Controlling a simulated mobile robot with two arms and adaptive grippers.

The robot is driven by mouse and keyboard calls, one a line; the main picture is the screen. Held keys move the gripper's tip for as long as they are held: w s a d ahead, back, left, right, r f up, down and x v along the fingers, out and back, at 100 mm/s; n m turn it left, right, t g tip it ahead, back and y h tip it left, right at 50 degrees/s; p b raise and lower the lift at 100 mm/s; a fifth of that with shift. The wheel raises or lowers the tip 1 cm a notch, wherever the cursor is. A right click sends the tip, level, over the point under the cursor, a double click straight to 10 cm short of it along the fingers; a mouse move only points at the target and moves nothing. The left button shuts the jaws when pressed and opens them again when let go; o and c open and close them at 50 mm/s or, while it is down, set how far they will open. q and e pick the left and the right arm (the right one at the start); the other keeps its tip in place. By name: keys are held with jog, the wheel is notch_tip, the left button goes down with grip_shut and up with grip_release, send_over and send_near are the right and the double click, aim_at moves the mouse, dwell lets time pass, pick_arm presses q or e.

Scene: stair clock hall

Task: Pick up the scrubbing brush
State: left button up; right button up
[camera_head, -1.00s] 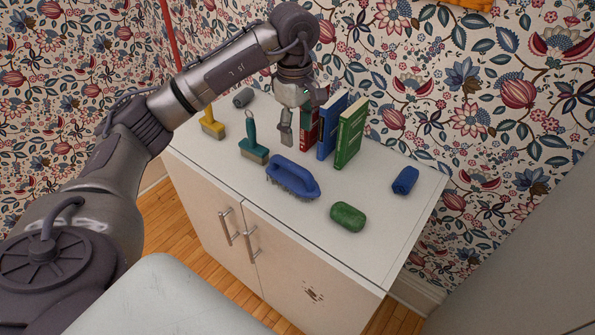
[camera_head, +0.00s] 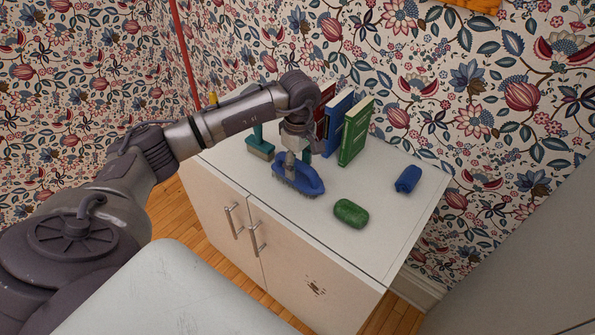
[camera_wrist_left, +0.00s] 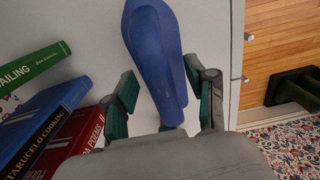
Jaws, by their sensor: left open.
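The blue scrubbing brush (camera_head: 299,181) lies bristles down on the white cabinet top (camera_head: 300,220). My left gripper (camera_head: 297,160) is above its far part, pointing down, with its arm reaching in from the left. In the left wrist view the brush (camera_wrist_left: 152,45) runs between the two open fingers (camera_wrist_left: 163,100), one on each side of it. I cannot tell whether either finger touches it. Part of the brush is hidden behind the gripper. My right gripper is not in view.
A red, a blue (camera_head: 338,122) and a green book (camera_head: 355,131) stand close beside the gripper. A green rounded block (camera_head: 351,213) and a blue roll (camera_head: 407,179) lie to the right. A teal-handled brush (camera_head: 260,146) stands left, partly hidden by my arm. The front right top is clear.

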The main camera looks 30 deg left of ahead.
pick_arm(q)
jog(key=shift+f, duration=0.25)
grip_shut()
jog(key=shift+r, duration=0.2)
jog(key=shift+r, duration=0.25)
jog(key=r, duration=0.1)
jog(key=r+b, duration=0.1)
jog(key=r, duration=0.1)
jog(key=shift+d+r, duration=0.3)
jog(key=s+d+r+b, duration=0.1)
jog(key=s+d+r, duration=0.2)
jog(key=d+r, duration=0.3)
jog(key=d, duration=0.4)
jog(key=shift+s+d+r+b, duration=0.2)
jog(key=shift+d+r+b, duration=0.1)
jog(key=shift+d+b, duration=0.1)
jog(key=shift+a, duration=0.1)
